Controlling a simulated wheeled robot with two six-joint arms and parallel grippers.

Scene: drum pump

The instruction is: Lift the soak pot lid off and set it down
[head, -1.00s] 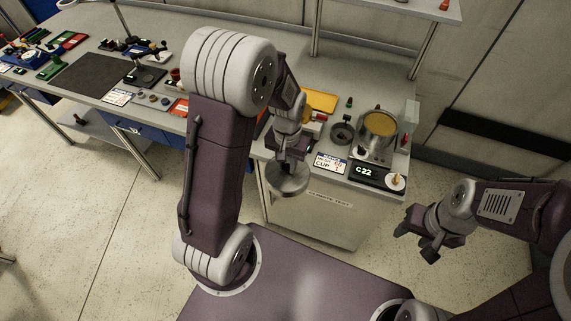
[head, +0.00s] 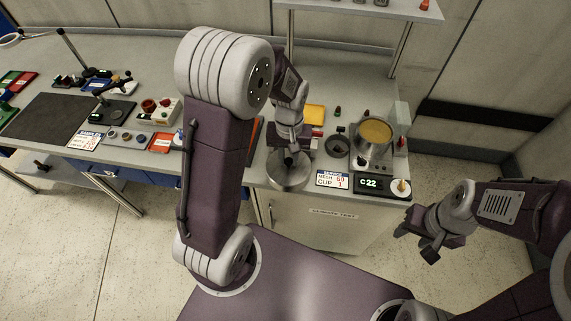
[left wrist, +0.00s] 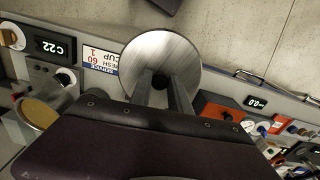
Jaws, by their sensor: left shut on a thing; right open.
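The soak pot lid (head: 287,176) is a round grey metal disc. My left gripper (head: 290,152) is shut on it and holds it near the bench's front edge, left of the order card. In the left wrist view the lid (left wrist: 160,55) fills the space beyond the two fingers, which close on its dark knob (left wrist: 160,82). I cannot tell whether the lid touches the bench top. The soak pot (head: 373,140) stands uncovered on its unit, with amber contents showing. My right gripper (head: 424,238) is open and empty, off the bench at the right.
A card reading "MESH 60 CUP 1" (head: 332,179) and a display reading C22 (head: 368,183) lie along the front edge. A dark round ring (head: 336,146) sits left of the pot.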

